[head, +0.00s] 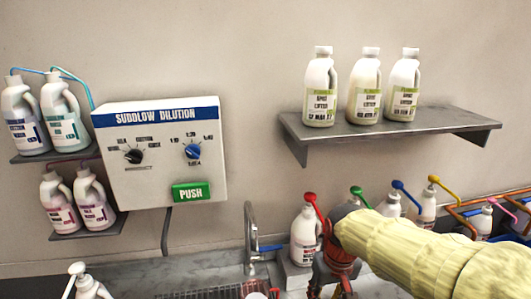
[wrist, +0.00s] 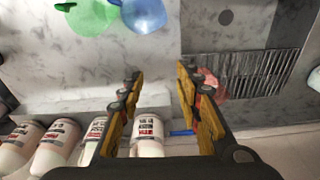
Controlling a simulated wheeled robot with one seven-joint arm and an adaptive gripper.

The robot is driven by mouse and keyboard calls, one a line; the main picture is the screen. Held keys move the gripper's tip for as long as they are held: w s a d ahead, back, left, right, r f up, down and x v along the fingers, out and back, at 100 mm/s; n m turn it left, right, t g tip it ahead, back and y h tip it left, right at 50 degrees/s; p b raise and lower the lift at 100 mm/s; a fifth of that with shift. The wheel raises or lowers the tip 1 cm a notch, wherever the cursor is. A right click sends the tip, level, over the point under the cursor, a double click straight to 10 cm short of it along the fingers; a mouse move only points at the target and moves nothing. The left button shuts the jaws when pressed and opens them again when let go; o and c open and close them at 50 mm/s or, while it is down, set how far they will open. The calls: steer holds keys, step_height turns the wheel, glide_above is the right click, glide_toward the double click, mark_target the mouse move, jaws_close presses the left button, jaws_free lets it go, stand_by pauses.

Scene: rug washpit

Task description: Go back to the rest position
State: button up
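My gripper (wrist: 158,76) shows in the wrist view with its two orange-padded fingers spread apart. The gap between them is empty, with only the grey marbled counter (wrist: 60,80) behind it. In the head view my gripper (head: 334,274) is at the lower right, at the end of my pale yellow-sleeved arm. It is in front of the row of white pump bottles and overlaps some of them. Its fingertips are cut off or too small to make out there.
A white bottle with a red pump (head: 304,236) stands close beside my gripper. A tap (head: 251,240) rises left of it, near a sink grate (wrist: 245,75). Green (wrist: 92,14) and blue (wrist: 144,14) rounded things lie on the counter. A dilution box (head: 160,150) and shelf (head: 390,127) are on the wall.

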steer(key=s+d+t+b, duration=0.2)
steer(key=s+b, duration=0.2)
steer(key=s, duration=0.3)
steer(key=s+d+f+m+t+b, duration=0.1)
steer(key=s+d+t+b, duration=0.1)
steer(key=s+b, duration=0.2)
steer(key=shift+s+d+f+m, duration=0.2)
steer(key=shift+s+f+m, duration=0.1)
steer(key=shift+s, duration=1.4)
